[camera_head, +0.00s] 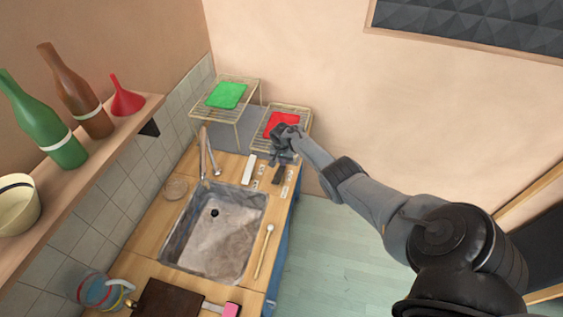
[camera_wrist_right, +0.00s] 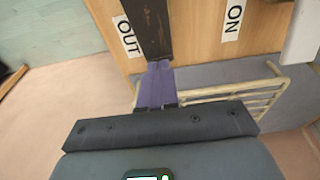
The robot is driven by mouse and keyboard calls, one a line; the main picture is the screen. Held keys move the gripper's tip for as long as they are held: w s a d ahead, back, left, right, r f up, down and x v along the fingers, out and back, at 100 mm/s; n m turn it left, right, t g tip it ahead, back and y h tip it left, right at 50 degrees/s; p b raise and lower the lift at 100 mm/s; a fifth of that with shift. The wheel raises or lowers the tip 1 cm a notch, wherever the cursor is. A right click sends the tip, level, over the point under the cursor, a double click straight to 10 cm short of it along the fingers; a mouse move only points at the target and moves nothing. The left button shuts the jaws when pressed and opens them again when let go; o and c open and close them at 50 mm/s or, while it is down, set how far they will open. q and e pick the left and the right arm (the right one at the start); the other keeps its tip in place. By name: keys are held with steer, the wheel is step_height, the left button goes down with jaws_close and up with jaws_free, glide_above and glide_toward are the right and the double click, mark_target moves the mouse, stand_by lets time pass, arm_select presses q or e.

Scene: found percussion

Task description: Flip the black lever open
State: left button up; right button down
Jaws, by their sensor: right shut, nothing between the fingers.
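The black lever (camera_head: 277,174) lies on the wooden counter right of the sink. In the right wrist view the lever (camera_wrist_right: 145,25) is a long dark bar between an OUT label (camera_wrist_right: 128,38) and an ON label (camera_wrist_right: 233,18). My right gripper (camera_head: 276,160) is over the counter's far end, at the lever's far end. In the right wrist view its fingertips (camera_wrist_right: 157,68) are shut and empty, and the lever's near end meets them in the picture. I cannot tell whether they touch. My left gripper is not in view.
A white lever (camera_head: 248,169) lies left of the black one. A wire rack with a red cloth (camera_head: 281,123) stands behind my gripper, and a taller rack with a green cloth (camera_head: 226,95) is to its left. The sink (camera_head: 170,240) and a wooden spoon (camera_head: 264,250) are nearer.

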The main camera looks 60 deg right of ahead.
steer(key=shift+s+f, duration=0.1)
steer(key=shift+f, duration=0.05)
stand_by(0.3)
steer(key=shift+r+p, duration=0.5)
steer(key=shift+r, duration=0.15)
steer(key=w+d+r+p, duration=0.1)
steer(key=d+r, duration=0.3)
steer(key=r, duration=0.8)
steer(key=shift+r+p, duration=0.2)
steer(key=shift+p, duration=0.55)
steer(key=shift+d+f, duration=0.1)
